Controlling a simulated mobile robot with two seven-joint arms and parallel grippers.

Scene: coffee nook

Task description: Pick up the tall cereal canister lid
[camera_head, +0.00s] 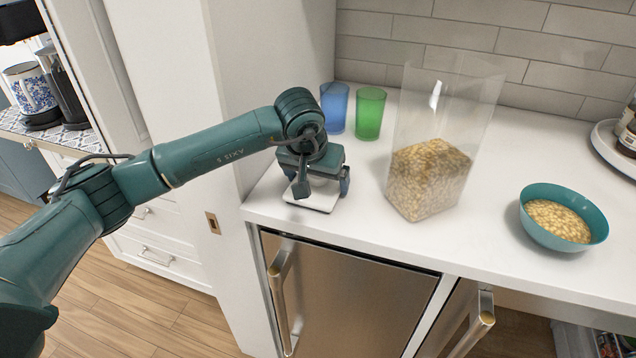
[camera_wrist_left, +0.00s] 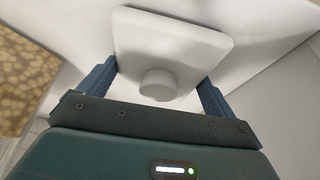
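The canister lid (camera_head: 318,199) is a white, rounded square plate lying on the white counter near its left front corner. In the left wrist view the lid (camera_wrist_left: 180,40) shows a round knob (camera_wrist_left: 158,84) facing me. My left gripper (camera_head: 322,186) is right above the lid and hides part of it in the head view. In the wrist view its two fingers (camera_wrist_left: 155,88) are wide apart, one on each side of the knob, with gaps between. The clear tall canister (camera_head: 430,180), partly filled with cereal, stands open to the right. My right gripper is not in view.
A blue cup (camera_head: 334,107) and a green cup (camera_head: 369,113) stand behind the lid, near the wall. A teal bowl of cereal (camera_head: 563,217) is on the right. A tall white cabinet side (camera_head: 270,70) borders the counter at left.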

